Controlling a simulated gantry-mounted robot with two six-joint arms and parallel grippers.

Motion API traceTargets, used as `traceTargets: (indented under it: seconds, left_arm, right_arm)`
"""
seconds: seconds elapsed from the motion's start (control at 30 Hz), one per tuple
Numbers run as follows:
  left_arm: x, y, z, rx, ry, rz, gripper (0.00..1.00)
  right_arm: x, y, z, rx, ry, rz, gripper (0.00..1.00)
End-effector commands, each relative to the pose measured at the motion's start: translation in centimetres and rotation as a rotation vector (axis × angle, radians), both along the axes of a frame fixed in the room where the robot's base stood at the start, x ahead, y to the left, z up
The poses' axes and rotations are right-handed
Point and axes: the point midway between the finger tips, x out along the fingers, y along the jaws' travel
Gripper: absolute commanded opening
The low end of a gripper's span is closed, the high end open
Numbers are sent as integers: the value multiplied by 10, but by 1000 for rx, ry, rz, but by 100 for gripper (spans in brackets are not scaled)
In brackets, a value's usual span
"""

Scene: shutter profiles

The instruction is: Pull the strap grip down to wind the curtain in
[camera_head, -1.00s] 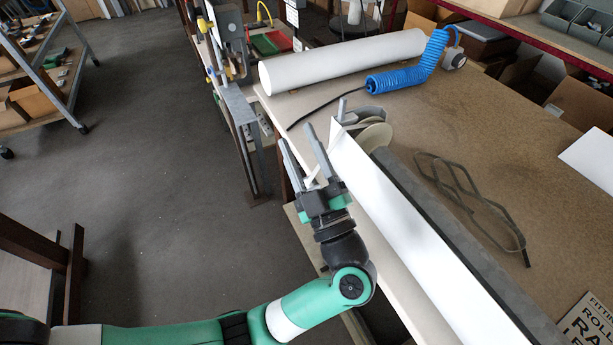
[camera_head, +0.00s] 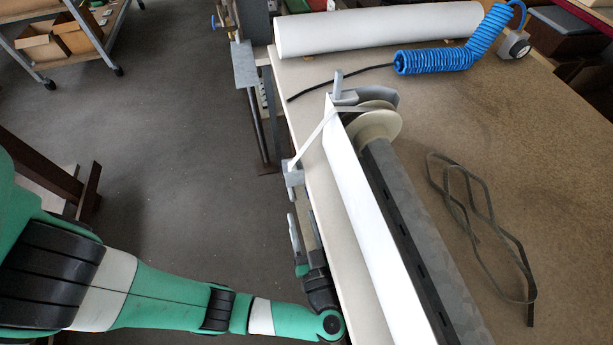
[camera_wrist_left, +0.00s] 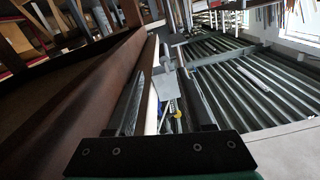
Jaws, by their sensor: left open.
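The strap grip (camera_head: 294,178) is a small grey block hanging off the bench's left edge. A pale strap (camera_head: 316,138) runs from it up to the cream disc (camera_head: 374,124) at the far end of the roller. The grey curtain (camera_head: 415,235) lies wound on the roller behind a long white profile (camera_head: 365,215). My left gripper (camera_head: 302,216) is open, its fingers pointing up toward the grip with a visible gap below it. In the left wrist view, a grey block, apparently the grip (camera_wrist_left: 170,83), shows between the fingers. My right gripper is out of view.
The bench (camera_head: 510,130) carries a white roll (camera_head: 375,30), a blue coiled hose (camera_head: 435,60) and a loose dark strap (camera_head: 485,220). A metal stand (camera_head: 246,70) is beside the bench's far left corner. Open floor lies left.

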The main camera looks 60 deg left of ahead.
Motion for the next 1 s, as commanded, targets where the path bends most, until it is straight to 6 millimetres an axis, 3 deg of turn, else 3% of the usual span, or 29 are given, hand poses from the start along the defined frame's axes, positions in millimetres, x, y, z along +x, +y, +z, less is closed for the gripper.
traceTargets:
  seconds: [0.17, 0.6, 0.77, 1.0]
  left_arm:
    - [2, 13, -1, 0, -1, 4, 52]
    - [17, 101, -2, -1, -3, 5, 52]
    - [20, 113, 0, 1, -3, 2, 52]
    - [21, 115, 1, 1, -2, 0, 52]
  right_arm:
    - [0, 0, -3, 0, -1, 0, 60]
    - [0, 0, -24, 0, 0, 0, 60]
    - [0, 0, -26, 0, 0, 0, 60]
    - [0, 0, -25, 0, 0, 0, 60]
